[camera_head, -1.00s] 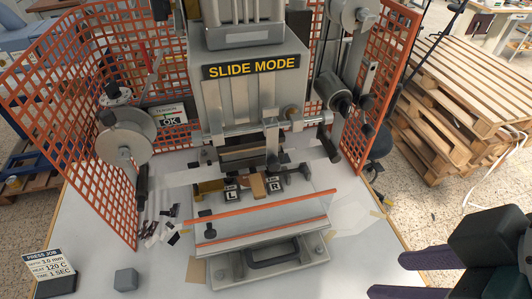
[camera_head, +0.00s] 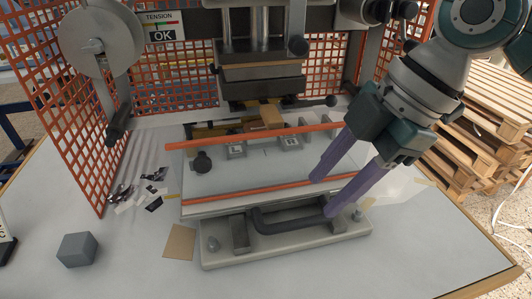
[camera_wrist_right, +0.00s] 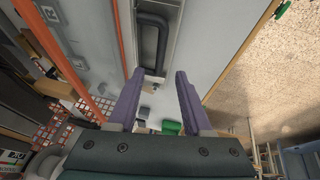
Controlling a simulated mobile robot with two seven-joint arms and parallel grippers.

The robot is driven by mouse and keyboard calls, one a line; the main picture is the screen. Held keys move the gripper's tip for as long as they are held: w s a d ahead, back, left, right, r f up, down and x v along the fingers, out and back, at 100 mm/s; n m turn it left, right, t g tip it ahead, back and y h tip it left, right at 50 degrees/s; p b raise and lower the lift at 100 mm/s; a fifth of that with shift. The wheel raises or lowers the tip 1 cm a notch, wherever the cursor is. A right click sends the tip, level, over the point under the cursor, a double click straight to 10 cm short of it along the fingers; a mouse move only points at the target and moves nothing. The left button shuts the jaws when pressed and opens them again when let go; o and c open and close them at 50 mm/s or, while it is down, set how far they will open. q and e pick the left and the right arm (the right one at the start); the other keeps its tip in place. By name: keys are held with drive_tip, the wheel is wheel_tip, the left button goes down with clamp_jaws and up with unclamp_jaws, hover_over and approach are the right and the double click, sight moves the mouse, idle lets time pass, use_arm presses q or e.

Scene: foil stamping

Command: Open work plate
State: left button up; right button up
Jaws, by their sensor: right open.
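The work plate (camera_head: 225,182) is a pale flat plate with orange bars along its edges, lying in front of the press head. A dark U-shaped handle (camera_head: 285,225) is on the grey base at its front. My right gripper (camera_head: 324,195) has purple fingers, open, reaching down at the right end of the handle. One fingertip overlaps that end in the head view; contact cannot be told. In the right wrist view the handle (camera_wrist_right: 152,45) lies just ahead of the gap between the open fingertips (camera_wrist_right: 159,73). Nothing is held. My left gripper is not in view.
The press head (camera_head: 260,78) stands behind the plate, with orange mesh guards (camera_head: 85,125) around it. A grey cube (camera_head: 77,250) and a tan card (camera_head: 180,242) lie at the left front. Scraps (camera_head: 150,190) lie left of the plate. The right front tabletop is clear.

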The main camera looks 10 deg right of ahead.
sight(295, 222)
drive_tip(key=x, duration=0.7)
drive_tip(key=shift+a+f, duration=0.1)
drive_tip(key=shift+f, duration=0.05)
clamp_jaws()
idle(1.2)
